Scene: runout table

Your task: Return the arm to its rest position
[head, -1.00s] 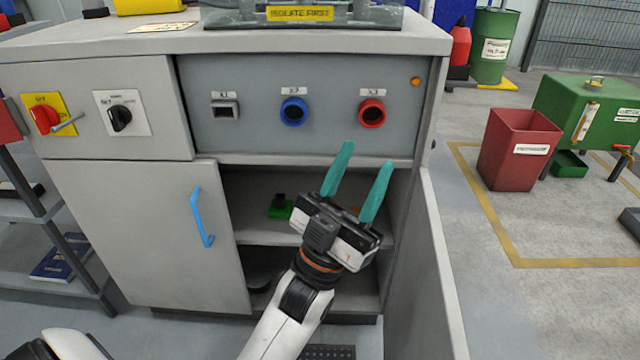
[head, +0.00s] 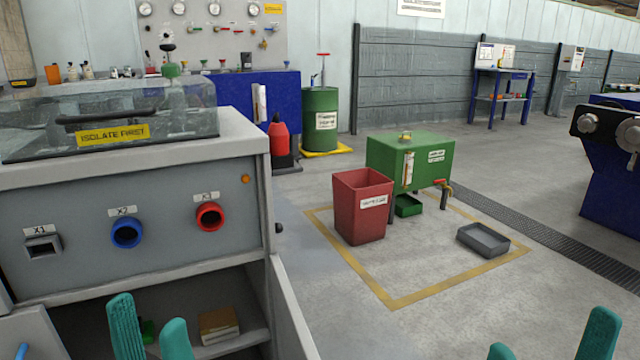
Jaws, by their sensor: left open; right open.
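My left gripper (head: 150,335) shows at the bottom left as two teal fingers, spread apart and empty, in front of the open lower shelf of the grey cabinet (head: 150,272). My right gripper (head: 549,348) shows at the bottom right as two teal fingertips, apart and empty, over the floor. The arms behind both grippers are out of the picture.
The cabinet's front has sockets X1 (head: 42,247), blue X2 (head: 127,232) and red X3 (head: 209,217). A small box (head: 219,325) lies on its shelf. A red bin (head: 362,207), green tank (head: 411,160) and grey tray (head: 483,240) stand on open floor.

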